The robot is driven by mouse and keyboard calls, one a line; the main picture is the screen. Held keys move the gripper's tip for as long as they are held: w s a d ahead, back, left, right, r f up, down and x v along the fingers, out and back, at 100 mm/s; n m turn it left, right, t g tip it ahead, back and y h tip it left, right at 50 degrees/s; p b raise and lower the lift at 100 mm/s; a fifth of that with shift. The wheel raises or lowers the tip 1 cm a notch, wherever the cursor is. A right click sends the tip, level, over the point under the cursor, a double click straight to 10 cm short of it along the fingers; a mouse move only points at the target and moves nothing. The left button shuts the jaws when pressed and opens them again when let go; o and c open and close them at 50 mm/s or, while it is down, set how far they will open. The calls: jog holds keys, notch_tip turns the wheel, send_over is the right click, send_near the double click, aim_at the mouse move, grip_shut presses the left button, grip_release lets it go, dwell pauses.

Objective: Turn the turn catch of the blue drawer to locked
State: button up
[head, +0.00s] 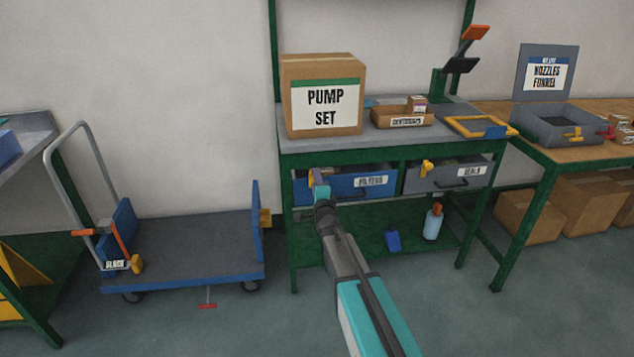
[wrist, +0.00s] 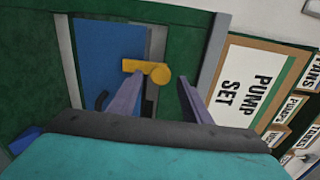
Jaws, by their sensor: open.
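The blue drawer (head: 345,187) sits under the left part of the green workbench's top, and its front also shows in the wrist view (wrist: 100,55). Its yellow turn catch (wrist: 157,73) has a round hub, with its arm pointing left across the edge of the blue front in the wrist view. In the head view the catch (head: 311,178) is partly hidden by my gripper. My gripper (head: 321,188) is open in front of the catch. In the wrist view its fingers (wrist: 160,85) stand either side of the hub; I cannot tell whether they touch the catch.
A grey drawer (head: 450,177) with another yellow catch (head: 427,166) is to the right. A PUMP SET box (head: 325,70) stands on the bench top. A bottle (head: 433,223) is on the lower shelf.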

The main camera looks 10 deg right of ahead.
jog(key=s, duration=1.3)
jog(key=shift+s+b, duration=0.15)
jog(key=shift+b, duration=0.3)
jog(key=shift+d+r, duration=0.1)
jog(key=shift+r, duration=0.05)
jog(key=s+f+n+g+p, duration=0.2)
jog(key=s+f+g+p, duration=0.15)
jog(key=s+f, duration=0.5)
jog(key=s+f+n+g+p, duration=0.15)
jog(key=s+f+g, duration=0.35)
jog(key=f, duration=0.7)
jog(key=s+f+n+g+p, duration=0.2)
jog(key=s+f+g+p, duration=0.15)
jog(key=s+f, duration=0.65)
jog(key=s+f+n+g+p, duration=0.1)
jog(key=s+f+n+g, duration=0.2)
jog(key=s, duration=0.5)
jog(key=s+f+n+g, duration=0.2)
jog(key=s+f, duration=0.2)
jog(key=s, duration=0.3)
jog(key=s+d+r+n+g, duration=0.1)
jog(key=s+n+g, duration=0.5)
jog(key=s, duration=0.8)
jog(key=shift+r+n, duration=0.4)
jog(key=shift+n, duration=0.45)
